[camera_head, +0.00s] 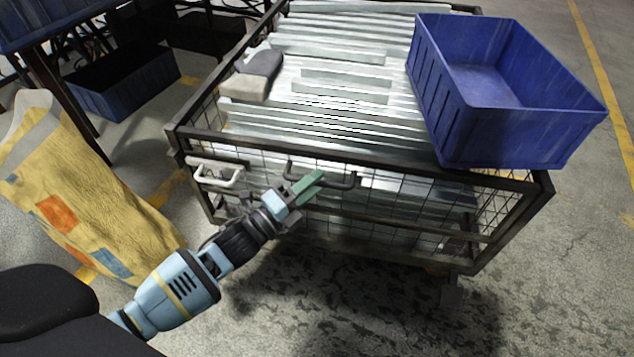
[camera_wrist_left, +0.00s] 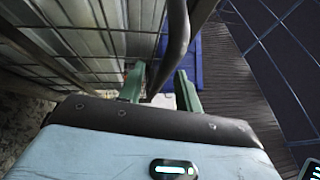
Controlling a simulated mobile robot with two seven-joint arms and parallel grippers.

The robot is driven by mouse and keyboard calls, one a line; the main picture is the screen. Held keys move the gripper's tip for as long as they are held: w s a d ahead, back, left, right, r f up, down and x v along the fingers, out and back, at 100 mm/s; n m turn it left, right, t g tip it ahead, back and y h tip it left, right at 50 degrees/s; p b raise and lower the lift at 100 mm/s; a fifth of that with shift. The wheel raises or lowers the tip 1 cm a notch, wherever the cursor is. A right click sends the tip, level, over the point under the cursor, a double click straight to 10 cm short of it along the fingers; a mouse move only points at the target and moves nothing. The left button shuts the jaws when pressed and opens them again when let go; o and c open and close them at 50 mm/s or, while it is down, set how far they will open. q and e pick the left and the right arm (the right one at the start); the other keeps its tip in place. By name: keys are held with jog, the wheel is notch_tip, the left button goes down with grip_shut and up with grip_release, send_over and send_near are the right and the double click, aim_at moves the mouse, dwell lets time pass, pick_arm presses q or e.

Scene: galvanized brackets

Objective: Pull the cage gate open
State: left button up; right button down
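The cage gate (camera_head: 395,206) is the wire-mesh front panel of a dark metal cage. It stands in line with the cage frame. A dark bar handle (camera_head: 338,185) sits near its top edge, and a pale handle (camera_head: 212,176) is further left. My left gripper (camera_head: 306,188) is at the dark handle, with its green fingers apart. In the left wrist view, the handle bar (camera_wrist_left: 179,40) runs down between the two fingers (camera_wrist_left: 160,90), with a gap visible. Whether a finger touches the bar is unclear. My right gripper is not in view.
Galvanized brackets (camera_head: 330,85) fill the cage. A blue crate (camera_head: 505,130) sits on its right corner, and a grey-and-beige item (camera_head: 252,78) lies at left. A yellow sack (camera_head: 75,195) stands left of the cage. The floor (camera_head: 560,270) to the right is clear.

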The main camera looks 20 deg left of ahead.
pick_arm(q)
jog(key=shift+w+d+r, duration=0.15)
jog(key=shift+w+d, duration=0.1)
jog(key=shift+w, duration=0.3)
grip_shut()
